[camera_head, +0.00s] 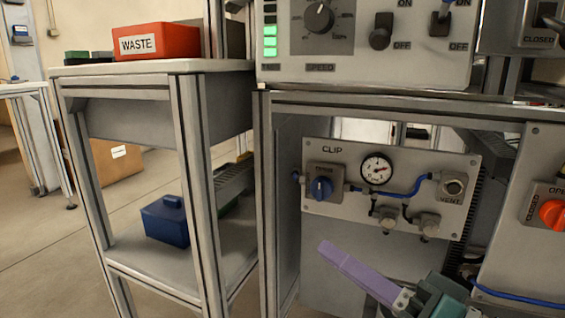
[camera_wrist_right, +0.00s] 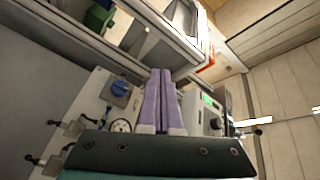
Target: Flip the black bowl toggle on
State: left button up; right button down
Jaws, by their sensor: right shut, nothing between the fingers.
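Two toggles sit on the upper control panel (camera_head: 345,65) in the head view. The left toggle (camera_head: 381,36) is black and its lever points down toward OFF. The right toggle (camera_head: 444,14) has a bluish tip and its lever points up toward ON; the top of the panel is cut off. I see no label reading bowl, so I cannot tell by name which toggle it is. My right gripper (camera_head: 328,250) has purple fingers, shut and empty, low in front of the CLIP panel and well below the toggles. Its fingers also show in the wrist view (camera_wrist_right: 161,75).
The CLIP panel (camera_head: 318,207) carries a blue knob (camera_head: 320,188), a gauge (camera_head: 376,169) and valves. An orange knob (camera_head: 553,214) is at right. A red WASTE bin (camera_head: 185,42) stands on the left bench; a blue box (camera_head: 168,222) is on its lower shelf. Frame posts stand between.

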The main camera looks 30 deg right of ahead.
aim_at(381, 35)
jog(key=s+d+r+m+t+y, duration=0.1)
jog(key=s+d+r+m+t, duration=0.1)
jog(key=s+d+r+t, duration=0.1)
jog(key=s+d+r+m+t, duration=0.2)
jog(key=s+d+r+t, duration=0.2)
jog(key=d+r, duration=0.3)
jog(key=shift+s+d+r+t+y, duration=0.3)
jog(key=shift+d+t+y, duration=0.1)
jog(key=shift+d+t, duration=0.55)
jog(key=p+x, duration=0.1)
jog(key=x, duration=0.3)
jog(key=a+p+x, duration=0.1)
jog(key=x, duration=0.3)
jog(key=a+p+x, duration=0.1)
jog(key=x, duration=0.3)
jog(key=shift+a+f, duration=0.1)
jog(key=shift+f, duration=0.05)
jog(key=shift+w+a+r, duration=0.2)
jog(key=shift+a, duration=0.25)
